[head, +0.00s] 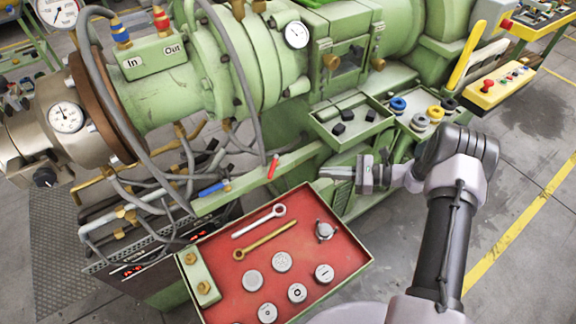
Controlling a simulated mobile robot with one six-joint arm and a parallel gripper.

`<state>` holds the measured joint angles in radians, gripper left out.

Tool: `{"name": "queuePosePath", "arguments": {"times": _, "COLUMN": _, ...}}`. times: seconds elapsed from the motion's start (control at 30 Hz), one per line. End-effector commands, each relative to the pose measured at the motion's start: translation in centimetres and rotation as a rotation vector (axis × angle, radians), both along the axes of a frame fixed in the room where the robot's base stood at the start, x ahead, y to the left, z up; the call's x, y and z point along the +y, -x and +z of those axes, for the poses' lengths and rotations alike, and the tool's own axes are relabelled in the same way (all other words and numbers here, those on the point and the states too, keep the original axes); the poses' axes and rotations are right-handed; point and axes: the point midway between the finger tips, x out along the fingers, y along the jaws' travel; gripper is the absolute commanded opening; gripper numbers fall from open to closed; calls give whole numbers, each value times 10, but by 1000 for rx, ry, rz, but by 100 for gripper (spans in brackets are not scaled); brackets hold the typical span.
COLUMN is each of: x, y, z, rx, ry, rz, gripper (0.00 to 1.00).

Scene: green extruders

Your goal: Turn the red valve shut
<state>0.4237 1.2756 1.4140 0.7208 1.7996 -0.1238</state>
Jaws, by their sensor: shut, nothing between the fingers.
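The red valve (273,167) shows in the head view as a small red lever handle on the green ledge below the big green machine. Its handle stands at a steep slant, and its body is too small to make out. A blue-handled valve (212,188) is to its left on the same ledge, its handle lying nearly along the ledge. My gripper (360,173) is to the right of the red valve, apart from it, pointing left. It is shut and empty.
A red-lined tray (354,262) with wrenches and round metal pieces lies below the ledge. A green parts tray (318,125) is above my gripper. Grey hoses (240,85) hang left of the red valve. A yellow control box (487,88) is at right.

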Motion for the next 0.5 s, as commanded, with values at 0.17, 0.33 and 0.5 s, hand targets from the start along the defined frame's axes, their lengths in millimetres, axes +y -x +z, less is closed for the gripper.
{"name": "queuePosePath", "arguments": {"times": 0.17, "x": 22, "y": -4, "z": -7, "rx": 3, "ry": -5, "rz": -1, "gripper": 0}}
{"name": "queuePosePath", "arguments": {"times": 0.33, "x": 58, "y": -11, "z": -16, "rx": 3, "ry": -3, "rz": 2, "gripper": 0}}
{"name": "queuePosePath", "arguments": {"times": 0.5, "x": 94, "y": -18, "z": -23, "rx": 2, "ry": -1, "rz": 3, "gripper": 0}}
